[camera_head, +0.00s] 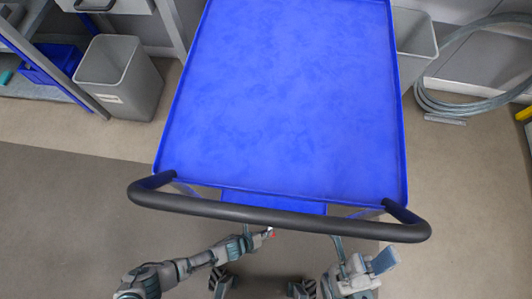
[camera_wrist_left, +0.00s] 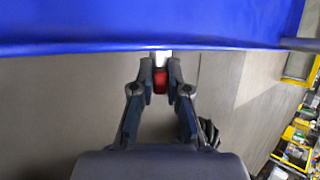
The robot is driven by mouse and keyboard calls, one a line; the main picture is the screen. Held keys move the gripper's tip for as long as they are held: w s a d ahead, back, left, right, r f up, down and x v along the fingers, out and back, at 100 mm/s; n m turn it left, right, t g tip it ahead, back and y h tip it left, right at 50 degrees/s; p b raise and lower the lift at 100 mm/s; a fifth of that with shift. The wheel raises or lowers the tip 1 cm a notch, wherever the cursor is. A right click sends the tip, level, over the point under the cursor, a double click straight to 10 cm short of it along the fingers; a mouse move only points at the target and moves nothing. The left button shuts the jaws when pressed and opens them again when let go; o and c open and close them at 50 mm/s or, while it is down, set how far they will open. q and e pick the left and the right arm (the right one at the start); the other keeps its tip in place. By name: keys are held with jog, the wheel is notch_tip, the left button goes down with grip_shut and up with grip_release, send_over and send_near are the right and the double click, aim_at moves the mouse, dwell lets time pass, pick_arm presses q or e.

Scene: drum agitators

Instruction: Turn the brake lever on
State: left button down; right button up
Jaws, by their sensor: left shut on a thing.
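The brake lever, a small pale piece with a red end, sits under the near edge of the blue cart (camera_head: 290,80). Its red end (camera_wrist_left: 160,82) shows between my left fingers in the left wrist view, and a speck of red (camera_head: 272,234) shows below the handle in the head view. My left gripper (camera_head: 258,238) is shut on the lever, one finger on each side. My right gripper (camera_head: 338,243) is below the right part of the handle, partly hidden; its jaws are too small to read.
The cart's black push handle (camera_head: 280,216) crosses above both grippers. The cart top is empty. Grey bins stand at left (camera_head: 118,78) and right (camera_head: 414,45). A coiled hose (camera_head: 428,100) hangs at right. The floor at left (camera_head: 60,210) is clear.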

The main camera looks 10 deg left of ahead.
pick_arm(q)
jog(key=shift+s+a+f, duration=0.1)
jog(key=shift+f, duration=0.1)
jog(key=c, duration=1.2)
grip_release()
jog(key=shift+o, duration=0.2)
jog(key=shift+r, duration=0.1)
jog(key=shift+r, duration=0.1)
jog(key=v, duration=1.1)
jog(key=shift+a+r, duration=0.2)
jog(key=shift+r, duration=0.05)
jog(key=shift+s, duration=0.1)
